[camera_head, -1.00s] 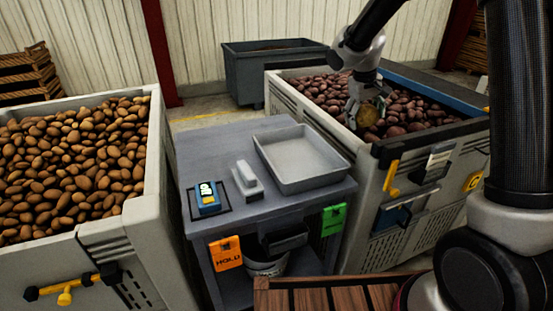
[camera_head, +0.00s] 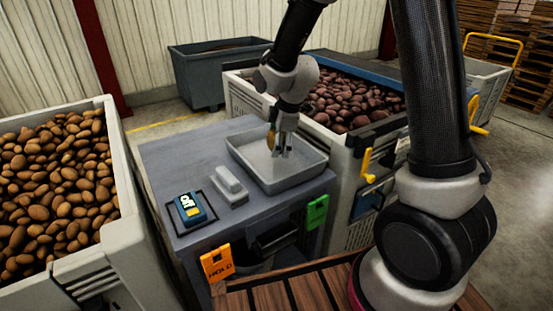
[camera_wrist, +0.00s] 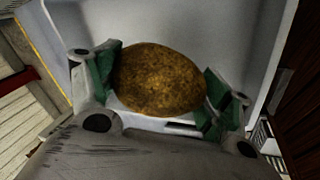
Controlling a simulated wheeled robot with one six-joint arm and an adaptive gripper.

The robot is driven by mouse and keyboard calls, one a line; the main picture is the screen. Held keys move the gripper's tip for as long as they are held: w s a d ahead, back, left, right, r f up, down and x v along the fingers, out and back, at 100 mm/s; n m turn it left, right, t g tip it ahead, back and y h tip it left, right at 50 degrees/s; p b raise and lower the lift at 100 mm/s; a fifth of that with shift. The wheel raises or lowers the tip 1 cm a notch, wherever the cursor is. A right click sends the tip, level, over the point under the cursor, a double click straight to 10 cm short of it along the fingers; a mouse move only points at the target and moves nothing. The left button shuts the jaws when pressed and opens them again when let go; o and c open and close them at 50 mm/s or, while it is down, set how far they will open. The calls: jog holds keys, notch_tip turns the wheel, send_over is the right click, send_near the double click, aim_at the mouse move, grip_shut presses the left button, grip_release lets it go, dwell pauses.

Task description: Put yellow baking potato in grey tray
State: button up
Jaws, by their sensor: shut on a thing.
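The yellow baking potato (camera_wrist: 160,80) is held between the green pads of my gripper (camera_wrist: 163,92) in the wrist view. In the head view my gripper (camera_head: 277,148) points down over the grey tray (camera_head: 297,184), with the potato (camera_head: 271,139) partly hidden at its left side. The grey tray is a shallow rectangle on the dark grey table, and its visible floor is empty. Its pale floor (camera_wrist: 200,25) fills the background of the wrist view. I cannot tell whether the potato touches the tray floor.
A blue device (camera_head: 190,209) and a white-grey block (camera_head: 229,185) lie left of the tray on the table (camera_head: 185,160). A crate of brown potatoes (camera_head: 121,190) stands at left. A crate of dark reddish potatoes (camera_head: 240,90) stands behind the tray at right.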

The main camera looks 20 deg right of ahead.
aim_at(279, 167)
jog(key=shift+f, duration=3.1)
jog(key=o, duration=1.2)
jog(key=shift+d+f, duration=0.1)
jog(key=v, duration=1.1)
jog(key=shift+s+r, duration=0.1)
jog(key=shift+r, duration=0.2)
jog(key=s+d+r+m, duration=0.8)
jog(key=s+d+r, duration=0.1)
jog(key=s+r, duration=0.2)
jog(key=s+d+r+m, duration=0.1)
jog(key=s+d+m, duration=0.1)
jog(key=s, duration=0.2)
jog(key=s+d+r+m, duration=0.1)
jog(key=s+m, duration=0.2)
jog(key=s, duration=0.2)
jog(key=s+d+r+m+h, duration=0.1)
jog(key=s+d+m, duration=0.1)
jog(key=s, duration=0.3)
jog(key=shift+d+r+m+t, duration=0.3)
jog(key=shift+d+m, duration=0.05)
jog(key=shift+m, duration=0.35)
